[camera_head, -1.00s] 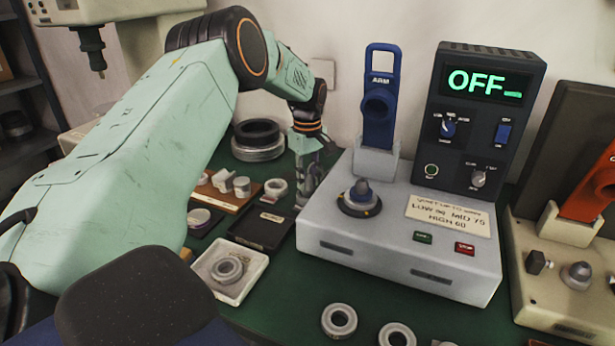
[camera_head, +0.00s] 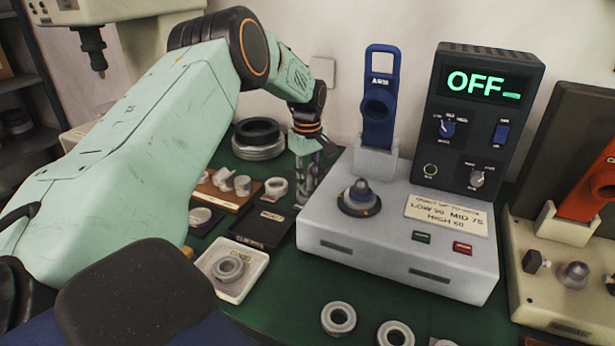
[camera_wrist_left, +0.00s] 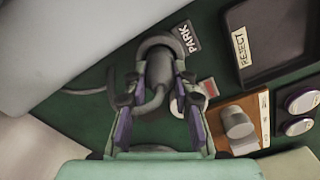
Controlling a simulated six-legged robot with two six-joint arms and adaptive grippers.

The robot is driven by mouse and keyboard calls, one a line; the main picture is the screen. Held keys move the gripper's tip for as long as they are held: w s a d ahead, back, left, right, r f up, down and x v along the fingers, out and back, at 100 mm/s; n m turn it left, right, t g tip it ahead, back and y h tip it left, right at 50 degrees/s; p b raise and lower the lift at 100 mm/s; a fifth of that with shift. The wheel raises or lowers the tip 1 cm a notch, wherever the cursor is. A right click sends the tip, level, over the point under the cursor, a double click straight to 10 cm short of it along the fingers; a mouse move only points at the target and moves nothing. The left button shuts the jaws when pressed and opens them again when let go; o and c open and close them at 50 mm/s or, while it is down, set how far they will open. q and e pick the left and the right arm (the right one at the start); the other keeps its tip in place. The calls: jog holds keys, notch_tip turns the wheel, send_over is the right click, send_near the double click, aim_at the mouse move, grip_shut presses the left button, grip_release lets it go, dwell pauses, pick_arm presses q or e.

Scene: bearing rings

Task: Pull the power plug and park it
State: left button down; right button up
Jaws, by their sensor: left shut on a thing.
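My left gripper (camera_head: 308,190) points down at the table just left of the grey machine (camera_head: 400,250). In the left wrist view the gripper (camera_wrist_left: 155,85) is shut on the dark grey power plug (camera_wrist_left: 158,68), with one finger on each side. A grey cable (camera_wrist_left: 148,106) curves from the plug between the fingers. A grey round rim (camera_wrist_left: 158,42) shows around the plug's far end, beside a PARK label (camera_wrist_left: 187,37). I cannot tell whether the plug sits in it or above it. The machine's display (camera_head: 484,84) reads OFF. My right gripper is not in view.
A dark REJECT tray (camera_head: 262,226), a wooden board with metal parts (camera_head: 225,192) and a white tray with a ring (camera_head: 232,270) lie left of the machine. Black and metal rings (camera_head: 258,140) are stacked behind. Loose rings (camera_head: 338,318) lie in front.

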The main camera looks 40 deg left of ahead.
aim_at(308, 175)
pick_arm(q)
jog(key=shift+f, duration=0.5)
jog(key=c, duration=1.4)
grip_release()
notch_tip(308, 175, up, 11)
jog(key=p, duration=1.1)
